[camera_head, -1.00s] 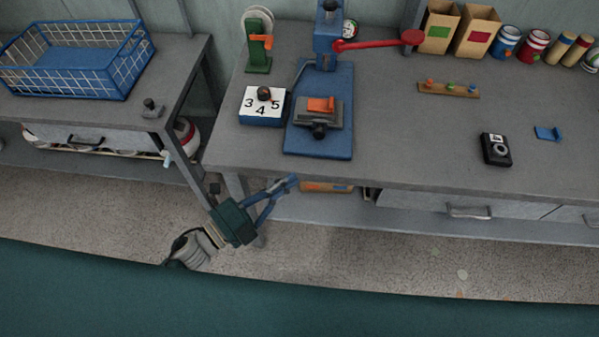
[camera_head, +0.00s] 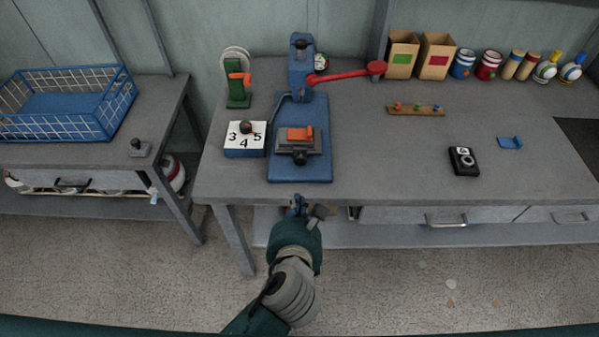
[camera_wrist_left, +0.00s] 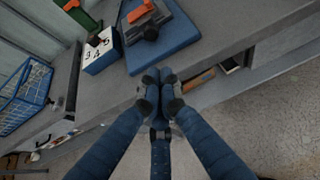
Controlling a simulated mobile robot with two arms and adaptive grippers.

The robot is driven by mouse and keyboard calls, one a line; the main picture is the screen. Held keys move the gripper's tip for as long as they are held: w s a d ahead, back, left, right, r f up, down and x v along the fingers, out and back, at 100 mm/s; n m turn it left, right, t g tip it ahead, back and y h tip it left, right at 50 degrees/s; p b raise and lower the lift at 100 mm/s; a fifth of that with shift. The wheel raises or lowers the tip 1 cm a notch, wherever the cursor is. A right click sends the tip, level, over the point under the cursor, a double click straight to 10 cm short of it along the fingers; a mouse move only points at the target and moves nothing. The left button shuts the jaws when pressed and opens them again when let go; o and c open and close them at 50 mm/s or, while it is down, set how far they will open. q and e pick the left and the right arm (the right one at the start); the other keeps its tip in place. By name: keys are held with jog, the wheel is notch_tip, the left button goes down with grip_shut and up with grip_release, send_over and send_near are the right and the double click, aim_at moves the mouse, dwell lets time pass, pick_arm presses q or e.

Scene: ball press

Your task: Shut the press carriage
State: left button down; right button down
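The press (camera_head: 302,68) stands on a blue base plate (camera_head: 315,170) at the table's front. Its grey carriage (camera_head: 314,144) sits on the base in front of the press column, with an orange piece (camera_head: 300,134) on top and a dark knob (camera_head: 300,156) facing the front edge. The carriage also shows at the top of the left wrist view (camera_wrist_left: 160,16). My left gripper (camera_head: 306,207) is just in front of the table edge, apart from the knob. Its fingertips (camera_wrist_left: 160,77) are together with nothing visible between them. My right gripper is not in view.
A red lever (camera_head: 345,73) reaches right from the press. A number block (camera_head: 244,148) with a dark knob stands left of the base. A green stand (camera_head: 238,95) is behind it. A black device (camera_head: 463,161) lies at right. The table between is clear.

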pick_arm(q)
send_near(300, 178)
jog(key=x, duration=0.4)
jog(key=shift+w, duration=0.45)
jog(key=w, duration=0.2)
jog(key=shift+w+d+r, duration=0.1)
jog(key=shift+w, duration=0.25)
jog(key=shift+w+p, duration=0.35)
jog(key=shift+w, duration=0.45)
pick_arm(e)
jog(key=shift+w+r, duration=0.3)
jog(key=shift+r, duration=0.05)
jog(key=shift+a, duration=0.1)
